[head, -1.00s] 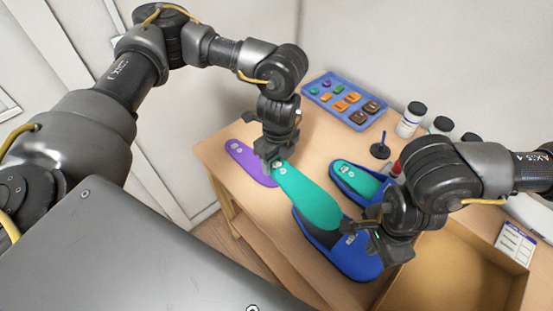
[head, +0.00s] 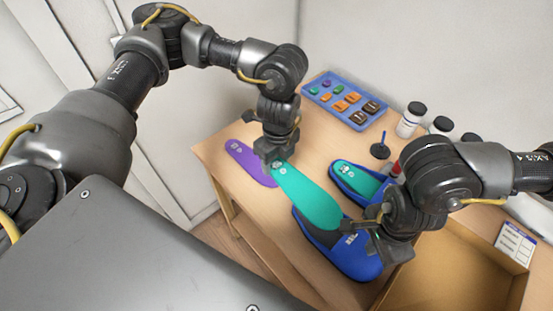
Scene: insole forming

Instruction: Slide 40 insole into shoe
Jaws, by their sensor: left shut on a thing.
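A green insole (head: 305,196) lies slantwise, its lower right end over the opening of a blue shoe (head: 352,262). My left gripper (head: 271,162) is shut on the upper left end of this green insole. My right gripper (head: 362,228) is at the shoe, by the lower end of the insole; its fingertips are partly hidden, and I cannot tell whether it is open or shut. A second blue shoe (head: 341,184) with a green insole inside (head: 352,175) stands behind, partly covered by my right arm. A purple insole (head: 246,160) lies flat on the table at the left.
A blue tray (head: 312,92) with several coloured pieces is at the back. Bottles (head: 409,120) and a small black stand (head: 380,151) are at the back right. An open cardboard box (head: 455,265) is at the lower right. Bare table (head: 222,150) shows at the left.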

